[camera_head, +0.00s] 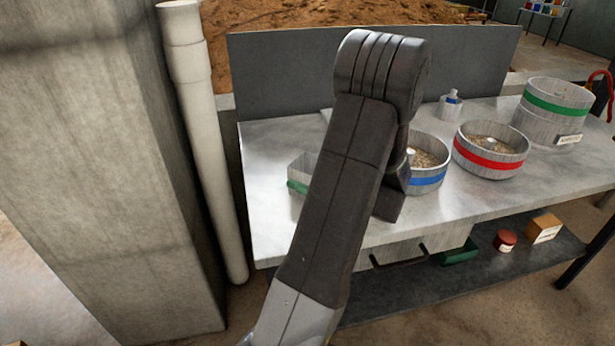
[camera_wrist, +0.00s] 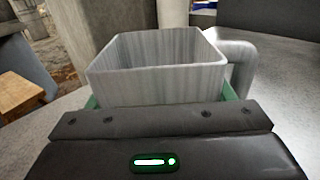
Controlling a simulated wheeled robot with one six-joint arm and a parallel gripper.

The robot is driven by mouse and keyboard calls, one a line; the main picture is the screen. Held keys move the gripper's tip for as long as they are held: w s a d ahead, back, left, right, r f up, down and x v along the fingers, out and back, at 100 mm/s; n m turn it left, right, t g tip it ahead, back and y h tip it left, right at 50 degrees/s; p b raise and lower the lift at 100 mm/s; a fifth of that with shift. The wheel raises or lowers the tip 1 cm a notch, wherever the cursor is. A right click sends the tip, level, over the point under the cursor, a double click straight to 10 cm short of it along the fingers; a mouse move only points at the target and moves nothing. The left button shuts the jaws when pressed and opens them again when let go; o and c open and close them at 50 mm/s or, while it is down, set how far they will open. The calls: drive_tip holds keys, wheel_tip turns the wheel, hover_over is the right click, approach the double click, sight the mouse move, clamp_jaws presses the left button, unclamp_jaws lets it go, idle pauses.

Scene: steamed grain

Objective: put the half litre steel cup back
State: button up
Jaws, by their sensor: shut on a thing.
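A square, open-topped steel cup (camera_wrist: 155,75) stands upright right in front of my gripper (camera_wrist: 160,122) in the wrist view. Its inside looks empty, and green shows at its lower sides. I cannot tell whether the cup touches the table.
A pillar (camera_head: 110,150) and a pipe (camera_head: 208,130) stand at the left.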

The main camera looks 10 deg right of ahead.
drive_tip(key=shift+f, duration=0.1)
drive_tip(key=shift+f, duration=0.25)
drive_tip(key=o, duration=1.6)
drive_tip(key=shift+s, duration=0.1)
drive_tip(key=shift+o, duration=1.4)
drive_tip(key=shift+a+f, duration=0.1)
drive_tip(key=shift+r, duration=0.4)
drive_tip(key=v, duration=1.2)
